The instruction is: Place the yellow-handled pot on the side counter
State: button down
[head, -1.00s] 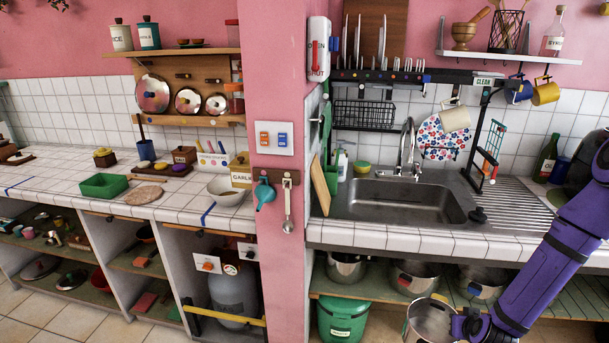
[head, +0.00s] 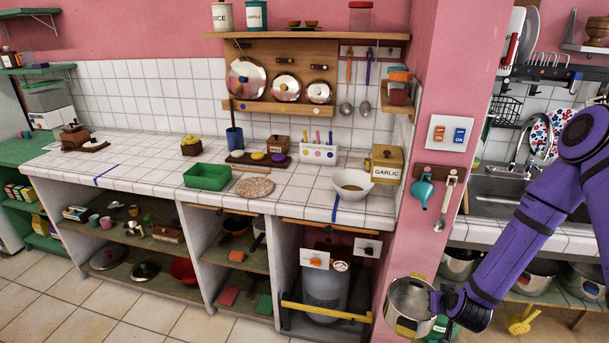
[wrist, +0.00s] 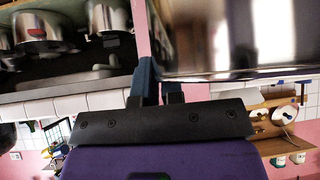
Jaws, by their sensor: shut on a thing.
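My gripper (head: 437,302) is shut on a shiny steel pot (head: 408,306) and holds it in the air, low in front of the pink pillar. A small yellowish patch shows at the pot's lower edge; the gripped handle is mostly hidden by my gripper. In the wrist view the pot's steel wall (wrist: 235,40) fills the upper right, beyond my gripper (wrist: 160,82). The white-tiled side counter (head: 130,160) runs along the left wall, to the left of the pot and higher in the picture. It has two blue tape lines.
On the counter stand a green tray (head: 207,177), a round board (head: 255,187), a white bowl (head: 351,185) and a garlic box (head: 387,164). The pink pillar (head: 420,130) divides it from the sink. Between the tape lines, the front left stretch is bare.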

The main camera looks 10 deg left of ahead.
aim_at(303, 192)
jog(key=i+j, duration=0.1)
jog(key=j, duration=0.3)
jog(key=j+u, duration=0.1)
jog(key=j, duration=0.35)
jog(key=i+j, duration=0.15)
jog(key=j, duration=0.25)
jog(key=i+j+u, duration=0.1)
jog(key=j, duration=0.35)
jog(key=i+j, duration=0.1)
jog(key=j, duration=0.3)
